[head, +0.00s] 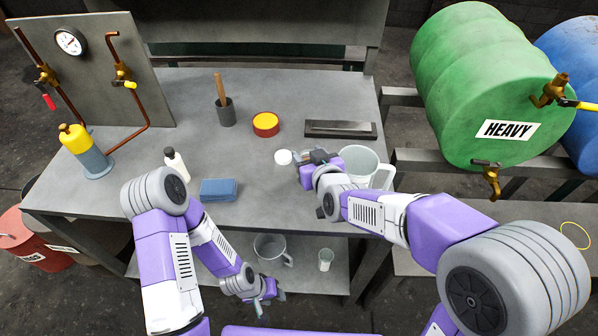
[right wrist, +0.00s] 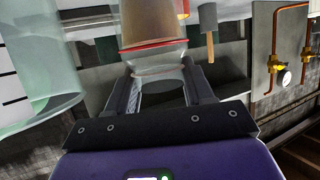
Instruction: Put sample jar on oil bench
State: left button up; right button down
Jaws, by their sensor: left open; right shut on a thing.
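The sample jar (head: 283,157) shows in the head view as a small pale round shape over the grey bench (head: 240,160), at the tip of my right gripper (head: 299,157). In the right wrist view the jar (right wrist: 152,62) is clear, with a red line, between the fingers of my right gripper (right wrist: 160,85). My right gripper is shut on it. I cannot tell whether the jar touches the bench top. My left gripper (head: 264,297) is open and empty, low in front of the bench's lower shelf.
A clear jug (head: 358,164) stands close to my right gripper. The lower shelf holds another jug (head: 270,249) and a small cup (head: 326,260).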

pick_arm(q)
jog(key=shift+w+f+b, duration=0.1)
jog(key=shift+f+b, duration=1.1)
jog(key=shift+f, duration=0.3)
pick_arm(e)
jog(key=shift+w+f, duration=0.1)
jog(key=shift+f, duration=2.9)
jog(key=shift+c, duration=2.1)
grip_release()
jog(key=shift+f, duration=0.1)
